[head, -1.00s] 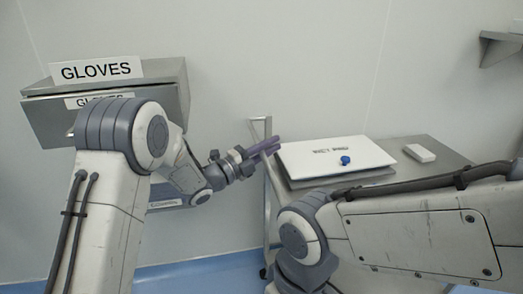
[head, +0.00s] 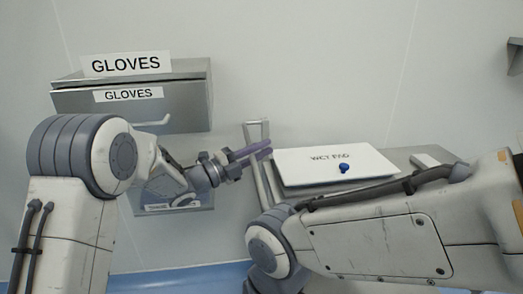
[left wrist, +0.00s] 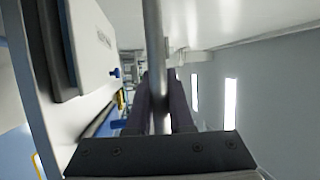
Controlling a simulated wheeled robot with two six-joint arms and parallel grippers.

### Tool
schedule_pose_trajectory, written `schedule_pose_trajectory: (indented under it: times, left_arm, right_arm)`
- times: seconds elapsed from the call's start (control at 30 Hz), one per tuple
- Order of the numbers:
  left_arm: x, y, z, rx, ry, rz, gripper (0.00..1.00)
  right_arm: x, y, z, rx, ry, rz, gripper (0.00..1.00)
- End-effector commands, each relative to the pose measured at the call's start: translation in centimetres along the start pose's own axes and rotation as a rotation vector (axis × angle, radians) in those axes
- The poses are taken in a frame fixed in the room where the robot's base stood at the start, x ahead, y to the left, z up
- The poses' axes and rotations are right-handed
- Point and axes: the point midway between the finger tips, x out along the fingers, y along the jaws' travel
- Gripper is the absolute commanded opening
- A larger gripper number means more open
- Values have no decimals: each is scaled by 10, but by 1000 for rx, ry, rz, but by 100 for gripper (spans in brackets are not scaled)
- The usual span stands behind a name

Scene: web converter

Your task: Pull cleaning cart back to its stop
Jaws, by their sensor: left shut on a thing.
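The grey cleaning cart (head: 397,158) stands against the wall at the right of the head view, with an upright metal handle frame (head: 250,131) at its left end. My left gripper (head: 262,149) is shut on the handle. In the left wrist view, the handle bar (left wrist: 154,45) runs between the two dark fingers (left wrist: 160,108). A white wet pad box (head: 320,160) with a blue knob (head: 344,168) lies on the cart top. My right arm crosses in front of the cart and hides its lower part; my right gripper is out of view.
A grey glove dispenser (head: 190,100) with GLOVES labels hangs on the wall at the left, above and behind my left arm. A second labelled unit (head: 190,210) is below it. Blue floor shows at the bottom.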

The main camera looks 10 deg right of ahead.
Motion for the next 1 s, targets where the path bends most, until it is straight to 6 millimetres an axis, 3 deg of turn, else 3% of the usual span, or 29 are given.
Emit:
schedule_pose_trajectory:
  times: [0.03, 0.07, 0.1, 0.13, 0.4, 0.53, 1.0]
  left_arm:
    - [-4, 0, 4, -2, -11, 0, 0]
    - [-4, 0, 4, -2, -12, 0, 32]
    - [-4, 0, 4, -2, -11, 0, 47]
    - [-3, 0, 4, -2, -11, 0, 50]
    - [0, 0, 1, -2, -4, 0, 50]
    - [-8, 1, 2, -2, -5, 0, 50]
    - [-92, 0, 3, -1, -9, 0, 50]
  right_arm:
    - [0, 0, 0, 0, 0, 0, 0]
    - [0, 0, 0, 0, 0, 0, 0]
    - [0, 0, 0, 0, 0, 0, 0]
    - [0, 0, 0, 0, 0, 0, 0]
    - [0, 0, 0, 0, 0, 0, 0]
    - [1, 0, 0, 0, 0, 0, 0]
    - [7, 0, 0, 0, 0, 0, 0]
